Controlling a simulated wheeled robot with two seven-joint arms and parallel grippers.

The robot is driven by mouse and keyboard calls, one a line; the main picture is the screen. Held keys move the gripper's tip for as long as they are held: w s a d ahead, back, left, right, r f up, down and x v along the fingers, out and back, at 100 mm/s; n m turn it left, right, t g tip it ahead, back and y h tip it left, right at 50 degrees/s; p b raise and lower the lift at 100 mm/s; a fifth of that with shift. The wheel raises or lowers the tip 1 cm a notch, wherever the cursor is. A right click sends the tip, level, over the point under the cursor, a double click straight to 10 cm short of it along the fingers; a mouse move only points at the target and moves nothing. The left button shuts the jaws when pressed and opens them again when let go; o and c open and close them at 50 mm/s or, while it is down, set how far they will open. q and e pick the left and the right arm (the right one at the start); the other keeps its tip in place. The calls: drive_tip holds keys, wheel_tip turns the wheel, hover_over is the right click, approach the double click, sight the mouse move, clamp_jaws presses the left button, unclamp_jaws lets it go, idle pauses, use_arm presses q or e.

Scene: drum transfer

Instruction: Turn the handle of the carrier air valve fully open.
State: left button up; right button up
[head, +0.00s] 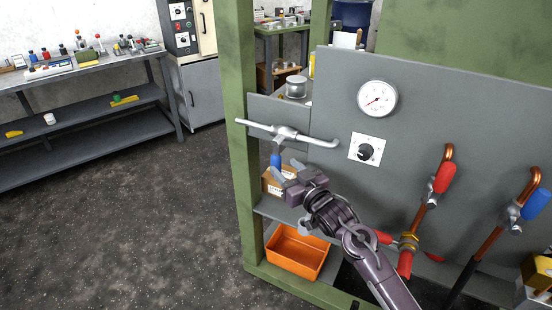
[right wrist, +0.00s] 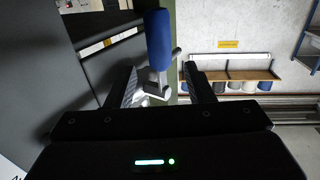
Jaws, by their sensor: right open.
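A grey pipe valve (head: 284,133) with a blue handle (head: 276,159) is at the panel's left end; I take it as the carrier air valve, though no label is readable. The handle hangs down from the valve body in the head view. My right gripper (head: 285,173) is open, just below and beside the handle. In the right wrist view, the blue handle (right wrist: 158,40) shows ahead, in line with the gap between the open fingers (right wrist: 160,88). I cannot tell whether either finger touches it. My left gripper is out of view.
The grey panel carries a gauge (head: 377,98), a black knob (head: 365,151), a red-handled valve (head: 444,178) and another blue-handled valve (head: 536,204) on copper pipes. A green post (head: 237,150) stands left of the grey valve. An orange bin (head: 296,252) sits below. Open floor lies left.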

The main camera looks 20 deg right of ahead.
sight(279, 162)
drive_tip(key=x, duration=0.6)
drive_tip(key=shift+p, duration=0.3)
drive_tip(key=shift+c, duration=0.5)
clamp_jaws()
